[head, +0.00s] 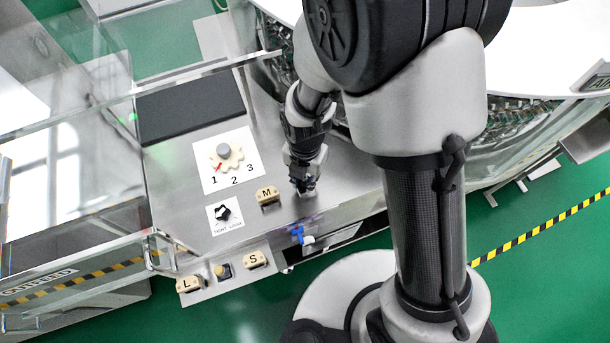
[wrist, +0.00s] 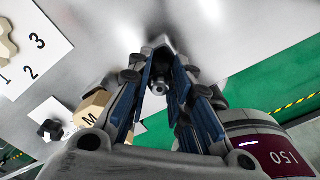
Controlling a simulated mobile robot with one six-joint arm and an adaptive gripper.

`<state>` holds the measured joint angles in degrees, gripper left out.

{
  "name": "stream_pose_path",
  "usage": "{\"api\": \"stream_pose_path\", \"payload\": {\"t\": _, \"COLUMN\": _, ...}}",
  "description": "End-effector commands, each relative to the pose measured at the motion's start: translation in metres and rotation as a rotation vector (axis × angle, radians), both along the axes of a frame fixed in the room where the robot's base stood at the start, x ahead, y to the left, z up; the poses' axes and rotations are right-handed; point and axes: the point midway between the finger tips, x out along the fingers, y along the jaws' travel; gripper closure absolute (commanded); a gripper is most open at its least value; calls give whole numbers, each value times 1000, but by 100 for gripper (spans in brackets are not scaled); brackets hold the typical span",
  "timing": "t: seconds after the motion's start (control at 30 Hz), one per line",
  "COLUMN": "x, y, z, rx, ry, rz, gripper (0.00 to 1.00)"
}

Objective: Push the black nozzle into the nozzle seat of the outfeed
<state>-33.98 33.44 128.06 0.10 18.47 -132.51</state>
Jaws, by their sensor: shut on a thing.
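My gripper (head: 304,188) points down at the front right part of the steel deck, to the right of the block marked M. In the wrist view its blue-padded fingers (wrist: 161,92) are shut around a small dark round part with a grey ringed end, which looks like the black nozzle (wrist: 160,89). The fingers hide the nozzle's sides, and in the head view it cannot be made out. I cannot pick out the outfeed's nozzle seat or tell whether the nozzle touches it.
Blocks marked M (head: 267,196), S (head: 254,260) and L (head: 190,284) stand left of my gripper. A black knob (head: 222,212) and a dial plate numbered 1 to 3 (head: 230,160) are farther left. A small blue fitting (head: 297,234) shows at the deck's front edge.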

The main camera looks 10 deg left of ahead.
Motion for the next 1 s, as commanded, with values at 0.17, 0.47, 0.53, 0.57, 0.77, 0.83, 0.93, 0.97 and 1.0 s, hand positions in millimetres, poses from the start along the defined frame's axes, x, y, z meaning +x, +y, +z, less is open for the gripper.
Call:
{"api": "stream_pose_path", "payload": {"t": 0.17, "x": 0, "y": 0, "z": 0, "rx": 0, "ry": 0, "rz": 0, "gripper": 78}}
{"api": "stream_pose_path", "payload": {"t": 0.47, "x": 0, "y": 0, "z": 0, "rx": 0, "ry": 0, "rz": 0, "gripper": 58}}
{"api": "stream_pose_path", "payload": {"t": 0.53, "x": 0, "y": 0, "z": 0, "rx": 0, "ry": 0, "rz": 0, "gripper": 57}}
{"api": "stream_pose_path", "payload": {"t": 0.57, "x": 0, "y": 0, "z": 0, "rx": 0, "ry": 0, "rz": 0, "gripper": 57}}
{"api": "stream_pose_path", "payload": {"t": 0.77, "x": 0, "y": 0, "z": 1, "rx": 0, "ry": 0, "rz": 0, "gripper": 57}}
{"api": "stream_pose_path", "payload": {"t": 0.83, "x": 0, "y": 0, "z": 3, "rx": 1, "ry": -1, "rz": 0, "gripper": 57}}
{"api": "stream_pose_path", "payload": {"t": 0.93, "x": 1, "y": 1, "z": 14, "rx": 2, "ry": -4, "rz": 0, "gripper": 57}}
{"api": "stream_pose_path", "payload": {"t": 0.97, "x": 1, "y": 1, "z": 19, "rx": 3, "ry": -4, "rz": 0, "gripper": 57}}
{"api": "stream_pose_path", "payload": {"t": 1.0, "x": 1, "y": 1, "z": 26, "rx": 4, "ry": -5, "rz": 0, "gripper": 57}}
